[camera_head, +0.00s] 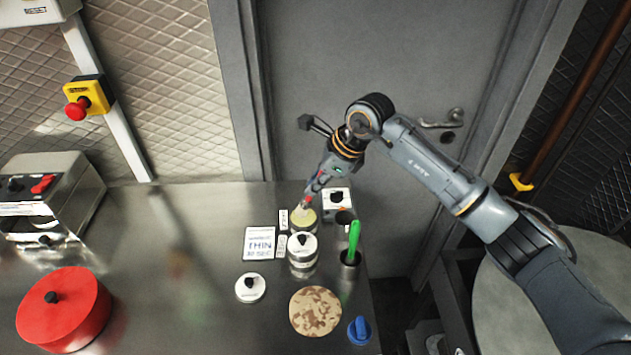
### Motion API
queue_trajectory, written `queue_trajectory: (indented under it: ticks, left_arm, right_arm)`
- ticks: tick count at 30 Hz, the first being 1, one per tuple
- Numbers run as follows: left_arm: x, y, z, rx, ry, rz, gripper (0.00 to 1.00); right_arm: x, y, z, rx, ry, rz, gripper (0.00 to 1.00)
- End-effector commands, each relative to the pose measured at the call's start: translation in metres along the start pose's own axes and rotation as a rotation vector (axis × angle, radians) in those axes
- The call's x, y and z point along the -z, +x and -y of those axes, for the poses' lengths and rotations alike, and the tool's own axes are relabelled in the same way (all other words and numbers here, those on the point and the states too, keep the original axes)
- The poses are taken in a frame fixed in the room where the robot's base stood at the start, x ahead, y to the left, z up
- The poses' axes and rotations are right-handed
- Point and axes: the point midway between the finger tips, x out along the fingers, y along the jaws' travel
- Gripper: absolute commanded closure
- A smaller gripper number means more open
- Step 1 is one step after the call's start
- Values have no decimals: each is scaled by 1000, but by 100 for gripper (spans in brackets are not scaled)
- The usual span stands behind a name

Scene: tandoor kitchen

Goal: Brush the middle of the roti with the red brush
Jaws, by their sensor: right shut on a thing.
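The roti (315,312), round and brown with darker patches, lies flat near the front right of the steel counter. My right gripper (312,190) is above the back of the counter, pointing down, beyond the roti. It is shut on the red brush (308,200), of which only a small red part shows. The brush is over an open jar (303,220) with pale yellow contents; I cannot tell whether its bristles touch them. The gripper hides most of the brush. My left gripper is not in view.
A green-handled brush (354,238) stands in a metal cup. A lidded jar (302,248), a loose lid (250,288), a THIN sign (260,243) and a blue-knobbed item (360,329) surround the roti. A red lidded pot (62,311) stands left. The counter's middle is clear.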

Motion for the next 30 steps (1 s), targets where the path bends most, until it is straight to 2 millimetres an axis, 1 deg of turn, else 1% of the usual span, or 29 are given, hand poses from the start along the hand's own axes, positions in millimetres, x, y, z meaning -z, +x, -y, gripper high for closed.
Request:
queue_trajectory:
  ticks: [30]
  left_arm:
    - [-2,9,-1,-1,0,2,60]
  right_arm:
    - [4,8,-1,0,0,1,100]
